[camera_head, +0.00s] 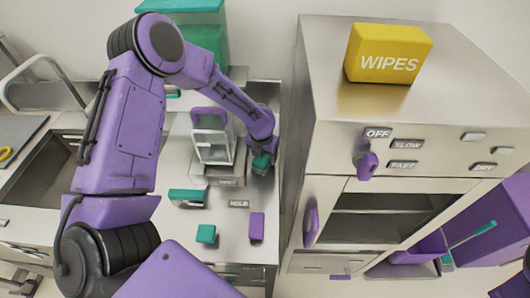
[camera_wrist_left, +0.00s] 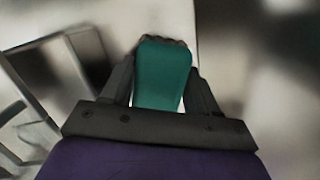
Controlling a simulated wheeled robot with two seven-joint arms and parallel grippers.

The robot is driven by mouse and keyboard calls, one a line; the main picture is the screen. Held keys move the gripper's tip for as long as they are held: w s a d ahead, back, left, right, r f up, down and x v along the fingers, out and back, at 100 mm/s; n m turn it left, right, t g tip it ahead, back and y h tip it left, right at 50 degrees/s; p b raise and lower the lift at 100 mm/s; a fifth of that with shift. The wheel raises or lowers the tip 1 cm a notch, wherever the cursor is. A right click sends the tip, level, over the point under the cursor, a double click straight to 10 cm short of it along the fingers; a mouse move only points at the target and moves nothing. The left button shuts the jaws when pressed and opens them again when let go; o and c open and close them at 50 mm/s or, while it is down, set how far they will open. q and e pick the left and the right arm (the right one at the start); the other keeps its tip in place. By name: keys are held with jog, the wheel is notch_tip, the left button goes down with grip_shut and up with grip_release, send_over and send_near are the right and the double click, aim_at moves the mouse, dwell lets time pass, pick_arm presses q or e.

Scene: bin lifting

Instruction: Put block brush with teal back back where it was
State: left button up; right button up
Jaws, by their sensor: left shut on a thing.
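My left gripper (camera_head: 262,163) is shut on a teal block, which matches the teal back of the block brush (camera_wrist_left: 163,75). In the left wrist view the teal back stands between the two dark fingers, with a dark edge at its far end. In the head view the brush is small and partly hidden by the gripper, at the right edge of the steel counter, beside the tall steel cabinet. Whether it touches the counter I cannot tell. My right gripper is not in view.
A clear container with a purple handle (camera_head: 212,140) stands left of the gripper. A teal-topped block (camera_head: 187,197), a small teal block (camera_head: 206,234) and a purple block (camera_head: 257,226) lie nearer on the counter. A yellow wipes box (camera_head: 387,54) sits on the steel cabinet (camera_head: 325,120).

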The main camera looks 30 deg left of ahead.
pick_arm(q)
jog(key=shift+s+d+r, duration=0.1)
jog(key=shift+s, duration=0.1)
jog(key=o, duration=0.9)
jog(key=shift+w+f, duration=0.15)
jog(key=shift+f, duration=0.05)
jog(key=shift+r, duration=0.35)
jog(key=r, duration=0.4)
jog(key=s+r+b, duration=0.1)
jog(key=r, duration=0.2)
jog(key=s+r, duration=0.1)
jog(key=r, duration=0.3)
jog(key=shift+s+d+r+b, duration=0.1)
jog(key=shift+d+r+b, duration=0.05)
jog(key=shift+r+b, duration=0.2)
